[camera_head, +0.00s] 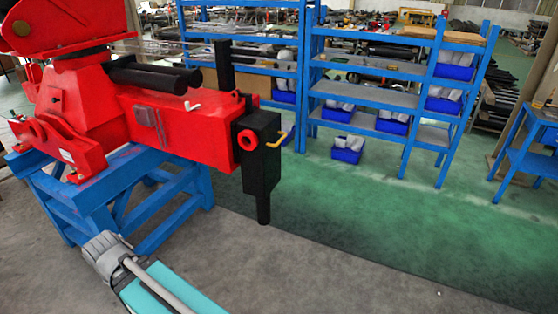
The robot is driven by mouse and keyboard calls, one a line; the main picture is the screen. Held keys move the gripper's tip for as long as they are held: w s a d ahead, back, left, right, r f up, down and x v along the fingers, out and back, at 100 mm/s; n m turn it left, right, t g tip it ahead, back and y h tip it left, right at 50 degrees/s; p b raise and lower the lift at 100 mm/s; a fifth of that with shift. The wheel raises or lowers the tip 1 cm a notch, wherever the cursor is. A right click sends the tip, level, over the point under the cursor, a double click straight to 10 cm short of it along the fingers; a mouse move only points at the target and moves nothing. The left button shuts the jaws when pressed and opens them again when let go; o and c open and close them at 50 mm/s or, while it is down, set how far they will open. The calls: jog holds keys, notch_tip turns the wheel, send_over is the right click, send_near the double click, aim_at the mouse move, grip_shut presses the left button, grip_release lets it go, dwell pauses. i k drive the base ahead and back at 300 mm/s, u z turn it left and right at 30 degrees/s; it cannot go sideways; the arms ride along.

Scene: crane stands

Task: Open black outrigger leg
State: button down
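The black outrigger leg (262,165) hangs upright at the right end of a red crane beam (180,125). It is a black box with a narrower black foot (264,208) below, ending above the floor. A red ring (248,140) is on its front face. A small yellow handle (278,141) sticks out at its upper right. A white handle (193,106) is on the beam's top edge. A teal and grey part, which seems to be mine, shows at the lower left, apart from the leg. I can make out no gripper fingers.
The red crane rests on a blue stand (95,195) at the left. Blue shelves (365,105) with blue bins stand behind the leg. A blue table (528,140) is at the far right. The grey and green floor in front and to the right is clear.

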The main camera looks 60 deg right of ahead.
aim_at(256, 134)
jog(key=z, duration=1.75)
jog(key=i, duration=1)
jog(key=z, duration=0.05)
